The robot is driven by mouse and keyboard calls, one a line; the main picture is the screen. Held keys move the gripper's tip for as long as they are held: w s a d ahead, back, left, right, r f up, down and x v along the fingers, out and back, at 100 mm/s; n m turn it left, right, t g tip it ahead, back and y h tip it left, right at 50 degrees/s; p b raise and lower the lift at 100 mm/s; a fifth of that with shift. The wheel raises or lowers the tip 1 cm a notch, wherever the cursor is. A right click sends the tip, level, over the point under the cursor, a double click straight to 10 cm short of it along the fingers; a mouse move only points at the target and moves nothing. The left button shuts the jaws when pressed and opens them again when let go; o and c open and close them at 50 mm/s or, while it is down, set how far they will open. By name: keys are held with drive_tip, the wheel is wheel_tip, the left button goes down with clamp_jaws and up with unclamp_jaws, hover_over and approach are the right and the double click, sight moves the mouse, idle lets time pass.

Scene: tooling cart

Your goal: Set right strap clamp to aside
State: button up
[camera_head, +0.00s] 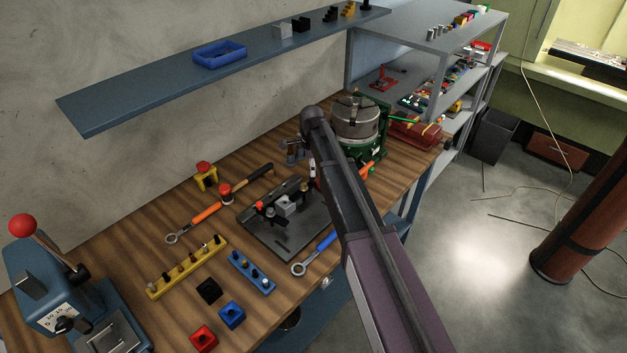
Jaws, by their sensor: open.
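A dark fixture plate (262,235) lies on the wooden bench, with a grey block (287,206) near its middle. A small dark clamp with a red part (265,210) stands left of the block. A dark clamp with a brass-coloured part (304,187) stands at the block's right, close to my arm; it looks like the right strap clamp, and its details are too small to tell. My gripper (294,153) shows small and dark beyond the plate, above the bench and apart from the clamps. It is open and seems empty; my arm partly hides the area.
A blue-handled wrench (316,254) lies at the plate's front right edge. An orange-handled wrench (205,213) lies left. Yellow (187,267) and blue (252,272) pin racks stand in front. A green-based round machine (355,120) stands behind my arm. A shelf (130,100) overhangs the bench.

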sight(303, 192)
drive_tip(key=shift+f+b, duration=1.6)
drive_tip(key=shift+f, duration=0.3)
drive_tip(key=shift+c, duration=0.3)
